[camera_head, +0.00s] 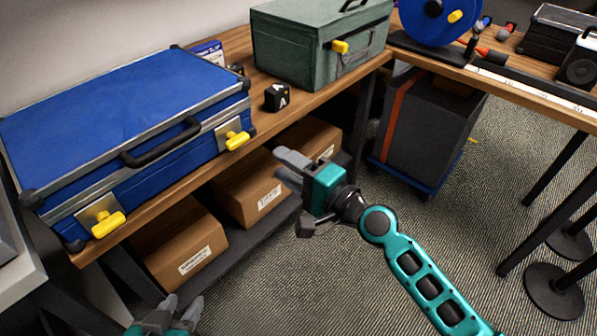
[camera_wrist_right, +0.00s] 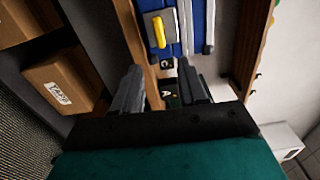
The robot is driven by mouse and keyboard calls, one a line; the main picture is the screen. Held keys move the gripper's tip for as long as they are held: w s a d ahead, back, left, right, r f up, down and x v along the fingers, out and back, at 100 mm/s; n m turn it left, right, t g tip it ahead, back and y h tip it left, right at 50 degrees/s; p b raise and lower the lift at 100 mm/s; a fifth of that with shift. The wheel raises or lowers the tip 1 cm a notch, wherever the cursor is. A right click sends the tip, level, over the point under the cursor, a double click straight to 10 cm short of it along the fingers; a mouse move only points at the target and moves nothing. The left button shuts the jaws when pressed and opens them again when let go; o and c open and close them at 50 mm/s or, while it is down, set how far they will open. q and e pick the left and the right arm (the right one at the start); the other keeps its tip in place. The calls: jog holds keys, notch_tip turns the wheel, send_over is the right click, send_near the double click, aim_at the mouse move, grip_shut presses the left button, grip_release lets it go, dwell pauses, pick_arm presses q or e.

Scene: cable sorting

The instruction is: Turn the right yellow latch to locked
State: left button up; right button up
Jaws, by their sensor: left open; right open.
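A closed blue case (camera_head: 110,105) with silver edges and a black handle lies on the wooden bench at the left. Its right yellow latch (camera_head: 237,140) sits on a metal plate at the right end of the front face. Its left yellow latch (camera_head: 108,224) is at the other end. My right gripper (camera_head: 283,165) is open and empty, in front of the bench, right of and slightly below the right latch, not touching it. In the right wrist view the latch (camera_wrist_right: 159,31) shows ahead, beyond the open fingers (camera_wrist_right: 163,88). My left gripper (camera_head: 182,308) is open and empty at the bottom edge.
A green metal box (camera_head: 320,45) with its own yellow latch (camera_head: 340,47) stands on the bench behind. A black lettered cube (camera_head: 277,97) sits beside the blue case. Cardboard boxes (camera_head: 180,245) fill the lower shelf. Open floor lies in front of the bench.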

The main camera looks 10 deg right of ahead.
pick_arm(q)
jog(key=shift+a+f, duration=0.1)
jog(key=shift+f, duration=0.1)
pick_arm(e)
jog(key=shift+v, duration=1.45)
pick_arm(q)
jog(key=shift+y, duration=0.5)
jog(key=shift+s+a+r+p, duration=0.25)
jog(key=shift+a+r+p, duration=0.45)
jog(key=shift+p, duration=0.8)
jog(key=shift+s+a+r+p, duration=0.25)
jog(key=shift+r+p, duration=0.7)
jog(key=shift+p, duration=0.55)
jog(key=shift+s+a+r+p, duration=0.25)
jog(key=shift+a+r+p, duration=0.45)
jog(key=shift+p, duration=0.8)
pick_arm(e)
jog(key=s+d+f+n+g+h, duration=0.2)
jog(key=s+d+f+n+h, duration=0.2)
jog(key=s+f+n, duration=0.1)
jog(key=s+d+f+n+g+h, duration=0.1)
jog(key=s+d+f+n+h, duration=0.3)
jog(key=s+n, duration=0.4)
jog(key=shift+s+f+n+g, duration=0.35)
jog(key=shift+s+f, duration=0.25)
jog(key=shift+s, duration=0.45)
pick_arm(q)
jog(key=shift+d+r, duration=0.15)
jog(key=shift+d, duration=0.05)
